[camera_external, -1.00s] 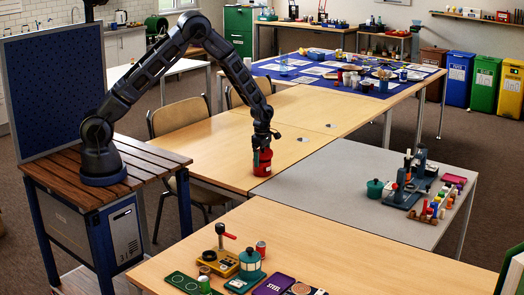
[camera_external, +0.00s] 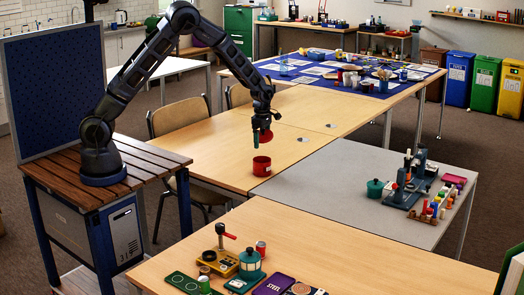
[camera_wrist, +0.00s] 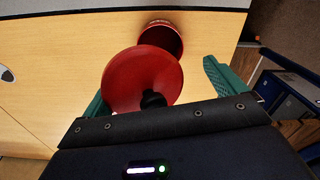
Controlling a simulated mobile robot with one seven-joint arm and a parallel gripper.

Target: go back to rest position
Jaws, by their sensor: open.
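A red round pot (camera_external: 261,167) stands upright on the wooden table. Its top looks open, and it also shows in the wrist view (camera_wrist: 162,37). A red lid (camera_wrist: 140,75) with a black knob (camera_wrist: 152,99) is at my gripper, above and apart from the pot. The lid shows as a small red patch in the external view (camera_external: 267,136). My gripper (camera_external: 261,138) is above the pot. In the wrist view its green fingers (camera_wrist: 160,88) are wide apart, and the knob touches neither. The lid overlaps the left finger; I cannot tell what bears it.
A grey table (camera_external: 330,185) to the right holds a green pot (camera_external: 375,188) and a dark apparatus (camera_external: 408,185). The front table (camera_external: 340,245) carries a yellow device (camera_external: 219,262) and a teal lantern-like object (camera_external: 250,264). A chair (camera_external: 180,118) stands behind the wooden table.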

